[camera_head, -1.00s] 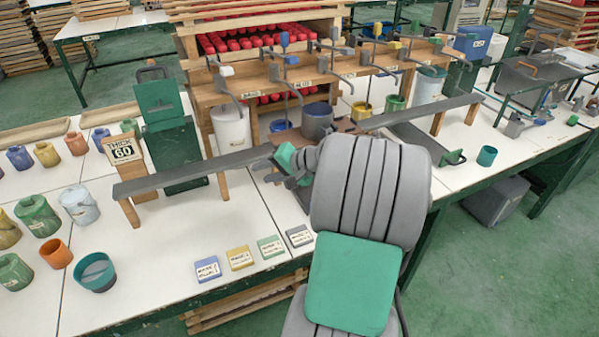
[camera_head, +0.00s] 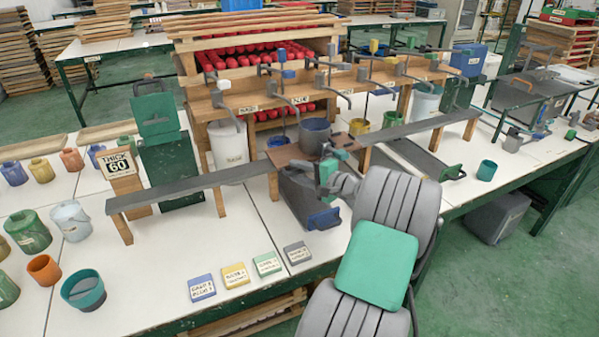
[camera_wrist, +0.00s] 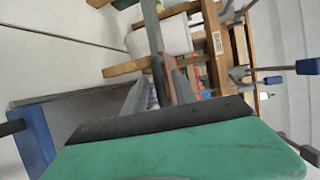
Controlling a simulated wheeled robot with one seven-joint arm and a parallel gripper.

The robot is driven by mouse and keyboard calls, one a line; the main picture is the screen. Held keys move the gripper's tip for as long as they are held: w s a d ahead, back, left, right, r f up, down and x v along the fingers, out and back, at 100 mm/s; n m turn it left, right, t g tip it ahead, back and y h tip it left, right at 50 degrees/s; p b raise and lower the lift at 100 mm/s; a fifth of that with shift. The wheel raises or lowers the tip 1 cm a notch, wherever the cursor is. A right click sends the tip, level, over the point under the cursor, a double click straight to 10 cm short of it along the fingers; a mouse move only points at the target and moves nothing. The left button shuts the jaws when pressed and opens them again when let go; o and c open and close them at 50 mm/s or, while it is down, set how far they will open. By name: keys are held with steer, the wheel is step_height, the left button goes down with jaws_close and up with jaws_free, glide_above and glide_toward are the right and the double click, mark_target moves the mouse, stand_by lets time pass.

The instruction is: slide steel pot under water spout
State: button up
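The steel pot (camera_head: 314,138) is a dark grey open pot standing upright on a brown board (camera_head: 283,155) under the wooden tap rack. Several grey spouts with coloured knobs line the rack; one curved spout (camera_head: 290,104) hangs left of the pot and another (camera_head: 341,97) to its right. I cannot tell which one is the water spout. My gripper (camera_head: 328,166) is just in front of the pot, low near the board's front edge. In the wrist view its fingers (camera_wrist: 160,92) are partly hidden, and I cannot tell whether they touch anything.
A grey box with blue parts (camera_head: 310,197) sits below the board. A white bucket (camera_head: 229,146) stands left of the pot and a yellow pot (camera_head: 358,126) right. Long grey rails (camera_head: 190,188) flank the board. Labelled tiles (camera_head: 234,275) lie at the front edge.

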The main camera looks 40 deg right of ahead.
steer(key=shift+c, duration=0.2)
jaws_close()
stand_by(1.0)
